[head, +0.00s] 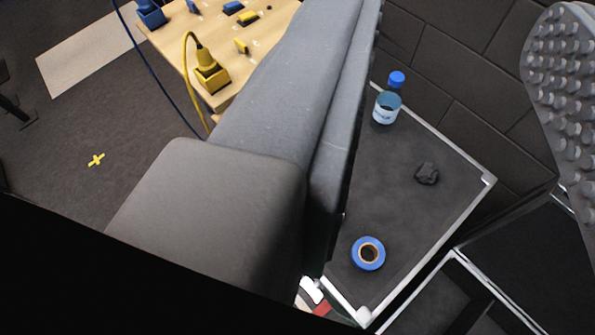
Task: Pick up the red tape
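No red tape roll can be made out. A blue tape roll (368,253) with a brown core lies flat on a dark, metal-edged surface (400,215), below and between the fingers in the picture. A small red patch beside white (321,308) shows at that surface's lower left corner; what it is cannot be told. My gripper (457,40) is open and empty. Its large grey left finger fills the middle of the picture, and its studded right finger is at the right edge. The left finger hides part of the surface and floor.
A bottle with a blue cap (386,108) and a dark crumpled lump (427,173) are on the same surface. A wooden table (175,30) with yellow and blue plug-like blocks stands at upper left. A dark block wall (450,60) is behind. A yellow cross (96,160) marks the floor.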

